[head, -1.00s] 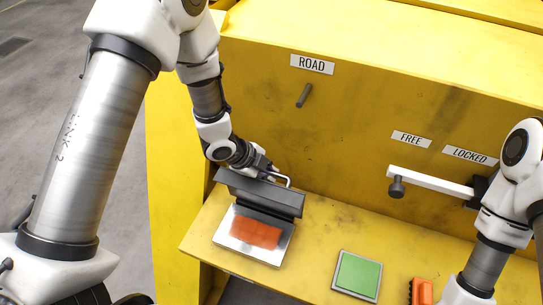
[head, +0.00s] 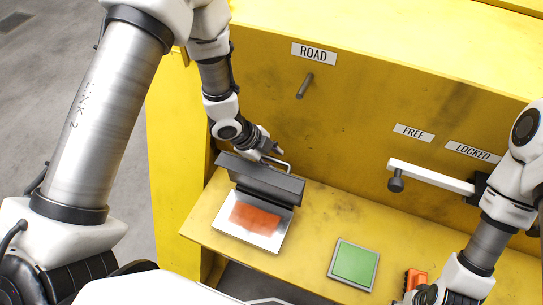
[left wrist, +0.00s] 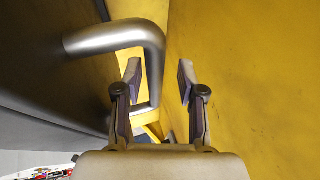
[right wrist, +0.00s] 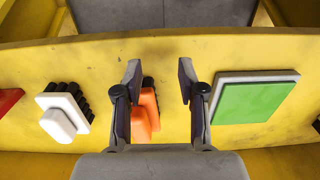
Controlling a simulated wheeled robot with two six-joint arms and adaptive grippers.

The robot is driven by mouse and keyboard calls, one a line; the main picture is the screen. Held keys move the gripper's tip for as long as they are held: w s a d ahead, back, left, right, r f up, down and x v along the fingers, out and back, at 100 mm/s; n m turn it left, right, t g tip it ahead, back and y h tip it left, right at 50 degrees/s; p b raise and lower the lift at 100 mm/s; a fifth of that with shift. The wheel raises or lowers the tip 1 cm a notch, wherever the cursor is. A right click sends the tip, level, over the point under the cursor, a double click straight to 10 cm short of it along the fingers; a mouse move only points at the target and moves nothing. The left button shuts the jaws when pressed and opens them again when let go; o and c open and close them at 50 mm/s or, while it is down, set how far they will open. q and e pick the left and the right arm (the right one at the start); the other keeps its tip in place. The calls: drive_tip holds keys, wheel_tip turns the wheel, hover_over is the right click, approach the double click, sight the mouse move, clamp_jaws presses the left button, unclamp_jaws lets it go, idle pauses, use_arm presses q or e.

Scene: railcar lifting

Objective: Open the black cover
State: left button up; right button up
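The black cover (head: 262,180) stands raised and tilted up along the back of a silver plate with an orange-red patch (head: 256,218). Its underside is hidden from me. A bent metal handle (head: 283,162) on the cover shows large in the left wrist view (left wrist: 125,38). My left gripper (head: 276,150) is just behind the cover, beside the handle. My right gripper (right wrist: 160,80) is open and empty, above an orange block (right wrist: 145,115).
A green square pad (head: 355,264) lies on the yellow ledge right of the cover. A white lever (head: 432,177) sticks out near the FREE and LOCKED labels. A grey peg (head: 304,86) sits under the ROAD label. A white block (right wrist: 62,118) lies left of the orange block.

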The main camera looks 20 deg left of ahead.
drive_tip(key=shift+s+a+r, duration=0.1)
use_arm(q)
drive_tip(key=v, duration=1.2)
drive_tip(key=shift+a, duration=0.1)
